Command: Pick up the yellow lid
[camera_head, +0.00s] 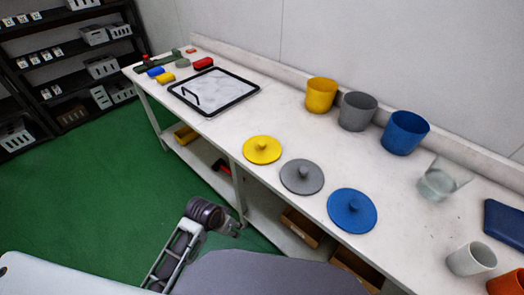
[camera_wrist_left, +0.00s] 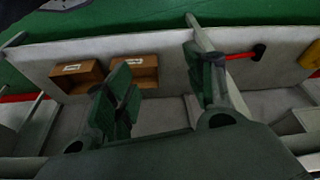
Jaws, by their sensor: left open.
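The yellow lid (camera_head: 262,151) is a flat round disc with a small knob in its middle. It lies on the white table (camera_head: 225,125) near the front edge, left of the grey lid (camera_head: 302,177) and the blue lid (camera_head: 352,211). My left gripper (camera_head: 231,229) is in front of the table, apart from the yellow lid and nearer to me. In the left wrist view my left gripper (camera_wrist_left: 163,85) has its two dark fingers spread apart with nothing between them. The yellow lid does not show in that view. My right gripper is in neither view.
Yellow (camera_head: 321,96), grey (camera_head: 358,111) and blue (camera_head: 404,133) cups stand behind the lids. A clear cup (camera_head: 440,182) stands to their right. A black-rimmed tray (camera_head: 214,90) lies further left. Wooden boxes (camera_wrist_left: 79,76) sit on the lower shelf. The table around the yellow lid is clear.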

